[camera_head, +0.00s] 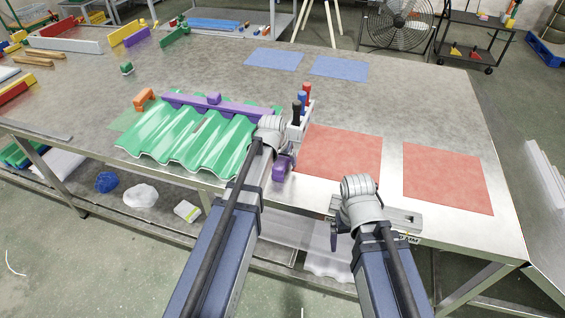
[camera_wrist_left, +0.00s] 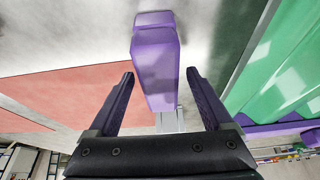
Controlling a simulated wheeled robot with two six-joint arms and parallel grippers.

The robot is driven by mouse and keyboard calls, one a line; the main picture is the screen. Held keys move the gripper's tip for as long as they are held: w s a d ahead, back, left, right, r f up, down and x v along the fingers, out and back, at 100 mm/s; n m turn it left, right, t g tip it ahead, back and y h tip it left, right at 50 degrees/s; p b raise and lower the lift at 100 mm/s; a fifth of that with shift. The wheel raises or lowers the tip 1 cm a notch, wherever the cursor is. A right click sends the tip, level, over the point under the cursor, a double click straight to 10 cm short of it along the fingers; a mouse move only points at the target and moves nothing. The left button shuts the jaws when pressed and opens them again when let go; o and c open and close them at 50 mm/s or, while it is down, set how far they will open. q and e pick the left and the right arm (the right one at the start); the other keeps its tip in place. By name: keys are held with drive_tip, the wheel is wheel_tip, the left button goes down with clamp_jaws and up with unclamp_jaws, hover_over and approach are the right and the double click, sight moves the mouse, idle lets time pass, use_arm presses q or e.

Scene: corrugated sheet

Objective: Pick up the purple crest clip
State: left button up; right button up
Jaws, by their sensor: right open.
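The purple crest clip (camera_head: 283,167) is near the table's front edge, just right of the green corrugated sheet (camera_head: 195,138). In the left wrist view the clip (camera_wrist_left: 156,65) is a long purple block lying between the fingers of my left gripper (camera_wrist_left: 160,76). Those fingers are apart, with a gap on each side of the clip. In the head view my left wrist hides most of that gripper. My right gripper (camera_head: 334,236) is by the front edge, right of the clip, partly hidden by its wrist; it is open, and nothing shows in it.
A purple bar (camera_head: 235,106) lies along the sheet's far edge. A holder with red, blue and black upright pieces (camera_head: 302,103) stands behind my left wrist. Red mats (camera_head: 342,150) and blue mats (camera_head: 340,68) lie flat on the table. The table's middle is clear.

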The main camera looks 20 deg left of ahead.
use_arm(q)
clamp_jaws()
idle(0.5)
drive_tip(key=shift+r, duration=0.15)
wheel_tip(320, 180, up, 10)
drive_tip(key=p, duration=1)
drive_tip(key=shift+r+p, duration=0.15)
drive_tip(key=shift+p, duration=0.15)
